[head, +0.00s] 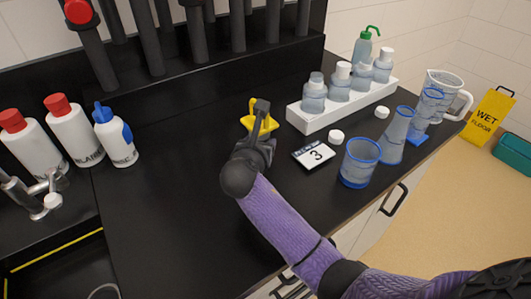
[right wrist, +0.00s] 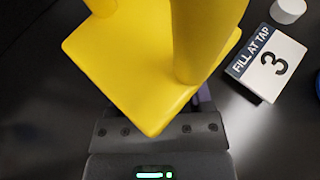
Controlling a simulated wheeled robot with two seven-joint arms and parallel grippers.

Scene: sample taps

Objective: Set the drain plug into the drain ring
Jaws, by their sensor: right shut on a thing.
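A yellow piece (head: 271,124) with a flat square plate and upright posts is at my right gripper (head: 261,112), over the middle of the black bench. I take it to be the drain plug. My right gripper is shut on it. In the right wrist view the yellow piece (right wrist: 130,70) fills the upper middle and hides the fingertips. I cannot tell whether it touches the bench. A pale curved rim (head: 103,290) shows at the bottom edge, left of middle; I cannot tell whether it is the drain ring. My left gripper is out of view.
A card "FILL AT TAP 3" (head: 314,154) lies just right of my right gripper. A white rack (head: 330,112) of bottles stands behind it. A blue-rimmed beaker (head: 360,163) and flask (head: 397,136) stand right. Several bottles stand left. The bench's left middle is clear.

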